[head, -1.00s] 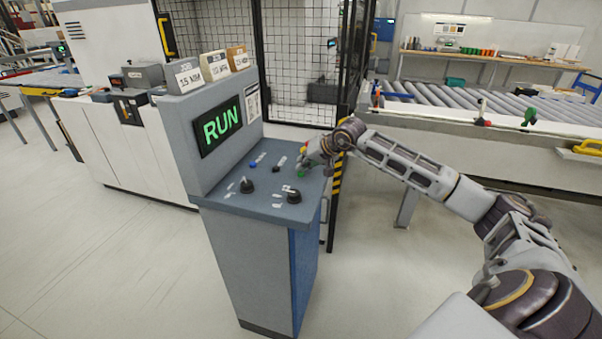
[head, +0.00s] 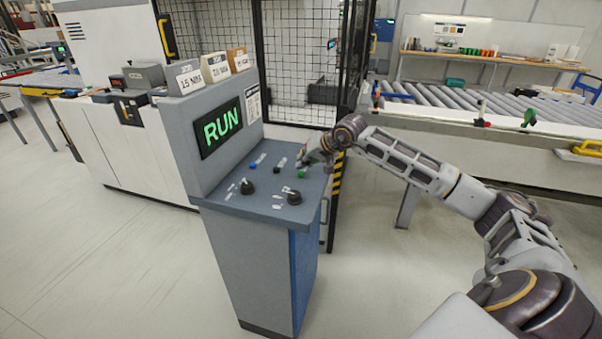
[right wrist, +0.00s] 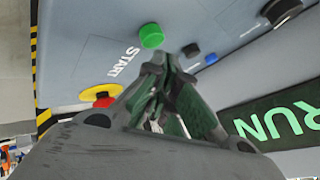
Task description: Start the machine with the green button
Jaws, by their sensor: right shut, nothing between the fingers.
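The green button (head: 302,173) sits on the sloped top of the grey control console (head: 252,265). In the right wrist view the green button (right wrist: 151,36) stands beside the label START. The console's screen (head: 221,127) reads RUN in green letters; it also shows in the right wrist view (right wrist: 275,125). My right gripper (head: 303,163) is over the console near the green button. In the right wrist view its closed fingertips (right wrist: 165,60) are empty and appear just short of the button, with a visible gap. My left gripper is not in view.
A red and yellow emergency stop (right wrist: 102,96) sits near the green button. Blue (head: 253,165) and black (head: 276,169) buttons and two black knobs (head: 294,197) share the panel. A mesh fence (head: 297,60) stands behind, and a roller conveyor (head: 450,108) is at right.

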